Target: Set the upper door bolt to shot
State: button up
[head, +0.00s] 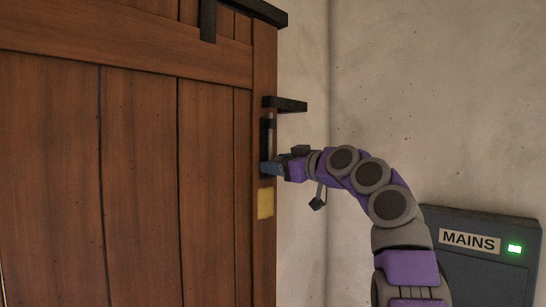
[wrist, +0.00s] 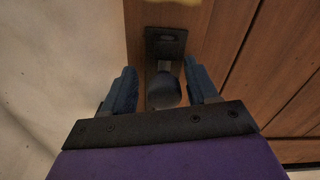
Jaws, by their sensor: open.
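The upper door bolt (head: 266,132) is a dark upright fitting near the right edge of the brown wooden door (head: 140,180). A pale rod shows along it in the head view. My gripper (head: 267,168) is at the lower end of this fitting. In the wrist view the open fingers (wrist: 160,70) stand on either side of a rounded grey knob (wrist: 164,92), with the dark bolt plate (wrist: 166,42) beyond it. Small gaps seem to show between knob and fingers; contact is unclear. I cannot tell whether the bolt is shot.
A dark bracket (head: 286,104) juts right just above the bolt. A yellow plate (head: 265,204) is on the door below it. A grey box marked MAINS (head: 478,275) with a lit green light is on the wall at lower right. Plain wall (head: 430,90) lies right of the door.

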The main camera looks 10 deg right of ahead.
jog(key=shift+w+d, duration=0.25)
jog(key=shift+d, duration=0.05)
jog(key=shift+a, duration=0.65)
jog(key=shift+s+a, duration=0.1)
jog(key=shift+a, duration=0.25)
jog(key=c, duration=0.3)
jog(key=shift+c, duration=0.9)
jog(key=shift+d, duration=0.3)
jog(key=c, duration=0.3)
grip_shut()
